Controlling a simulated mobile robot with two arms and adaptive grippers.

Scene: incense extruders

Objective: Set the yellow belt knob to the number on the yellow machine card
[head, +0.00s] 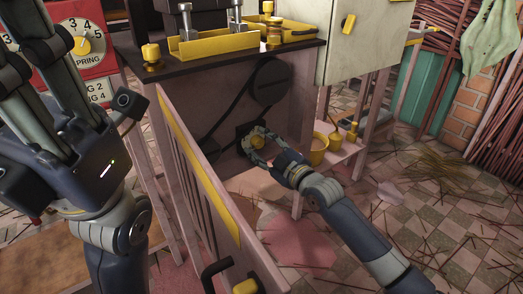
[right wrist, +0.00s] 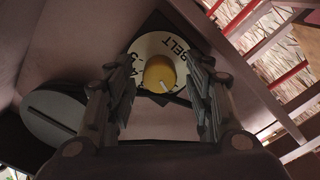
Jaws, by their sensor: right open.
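The yellow belt knob (right wrist: 160,74) sits on a pale round dial (right wrist: 146,45) marked BELT, with 3 and 4 readable at its left side. Its white pointer line points down and slightly right in the right wrist view. In the head view the knob (head: 257,141) is low on the machine's side, partly hidden by my right gripper (head: 259,143). That gripper is open, its fingers on either side of the knob; I cannot tell whether they touch it. My left gripper (head: 40,40) is at the upper left; its opening is unclear. I cannot make out a yellow machine card.
A black pulley (head: 270,82) with a belt is above the dial. A red panel (head: 70,25) with a SPRING dial and a partly hidden card (head: 98,91) are at left. The open slatted door (head: 205,190) stands left of my right arm. Yellow cups (head: 319,148) stand at right.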

